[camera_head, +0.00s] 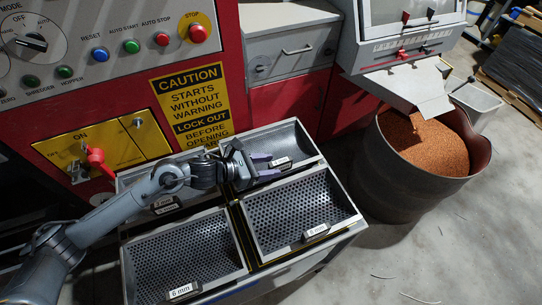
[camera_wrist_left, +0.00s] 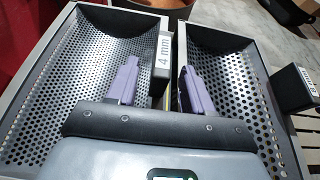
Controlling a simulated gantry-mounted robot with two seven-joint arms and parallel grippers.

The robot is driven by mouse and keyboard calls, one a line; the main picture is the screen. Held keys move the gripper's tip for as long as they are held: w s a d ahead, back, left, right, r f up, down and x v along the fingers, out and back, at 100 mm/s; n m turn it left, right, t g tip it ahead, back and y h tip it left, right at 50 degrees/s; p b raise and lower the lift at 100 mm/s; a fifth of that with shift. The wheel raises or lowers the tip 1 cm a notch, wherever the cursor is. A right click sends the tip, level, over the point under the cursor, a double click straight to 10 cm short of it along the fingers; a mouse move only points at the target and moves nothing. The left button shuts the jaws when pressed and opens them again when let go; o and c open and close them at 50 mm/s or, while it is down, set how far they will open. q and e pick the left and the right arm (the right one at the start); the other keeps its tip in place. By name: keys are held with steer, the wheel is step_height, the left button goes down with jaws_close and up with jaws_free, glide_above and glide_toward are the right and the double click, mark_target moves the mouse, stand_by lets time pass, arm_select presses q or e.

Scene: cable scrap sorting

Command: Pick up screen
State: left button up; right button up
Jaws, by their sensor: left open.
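Several perforated metal screens sit in a rack beside the red machine. The back right screen (camera_head: 289,137) bears a small tag that reads 4 mm in the left wrist view (camera_wrist_left: 161,57). The front right screen (camera_head: 300,200) has a tag too small to read. The front left screen (camera_head: 188,252) is tagged 6 mm. My arm partly hides the back left screen (camera_head: 135,178). My left gripper (camera_head: 264,167) is open at the back right screen. In the left wrist view, its purple fingers (camera_wrist_left: 161,92) stand either side of the 4 mm tag, apparently apart from it. My right gripper is out of view.
A large drum (camera_head: 400,185) of copper-coloured granules stands right of the rack, under a metal chute (camera_head: 425,92). The machine panel (camera_head: 110,60) with buttons and a red-handled switch (camera_head: 97,158) rises behind the rack. The floor (camera_head: 450,240) at lower right is mostly clear.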

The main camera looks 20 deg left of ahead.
mark_target(282, 164)
arm_select(q)
steer(key=shift+x, duration=2.6)
steer(key=shift+f, duration=0.1)
jaws_close()
steer(key=shift+r, duration=0.2)
